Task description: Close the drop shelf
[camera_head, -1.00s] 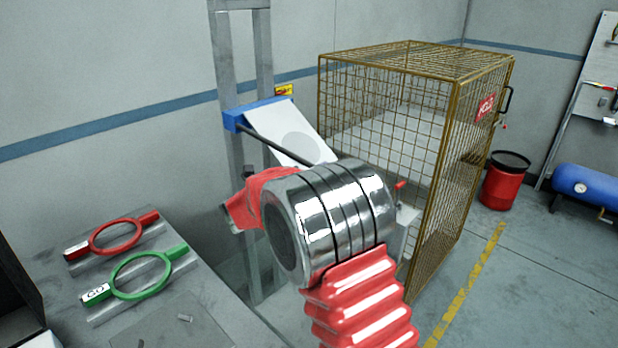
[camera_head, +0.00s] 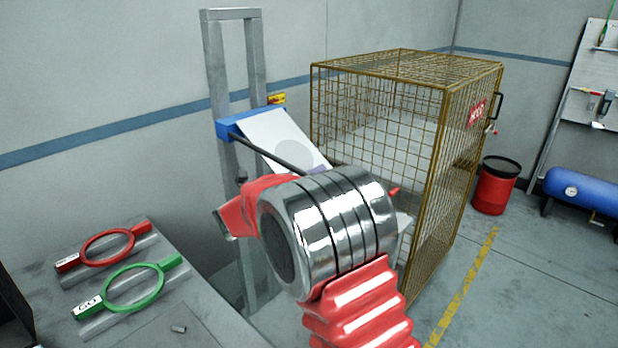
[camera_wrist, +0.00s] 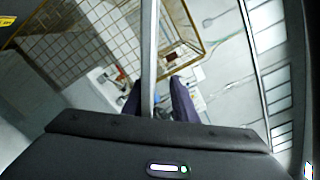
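The drop shelf appears as a white panel (camera_head: 275,137) with a grey disc on it. It slopes down to the right from a blue bracket (camera_head: 236,126) on the grey upright frame. My gripper is mostly hidden behind my wrist in the head view; a purplish fingertip shows at the panel's lower end. In the wrist view, the two dark fingers of my gripper (camera_wrist: 157,100) stand apart on either side of a thin grey bar or edge (camera_wrist: 150,50). A gap shows beside the right finger. I cannot tell whether the left finger touches the bar.
A brown wire cage (camera_head: 400,120) stands just right of the shelf. A bench at the lower left holds a red ring tool (camera_head: 107,245) and a green ring tool (camera_head: 130,287). A red drum (camera_head: 493,190) and a blue tank (camera_head: 585,190) stand at the right.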

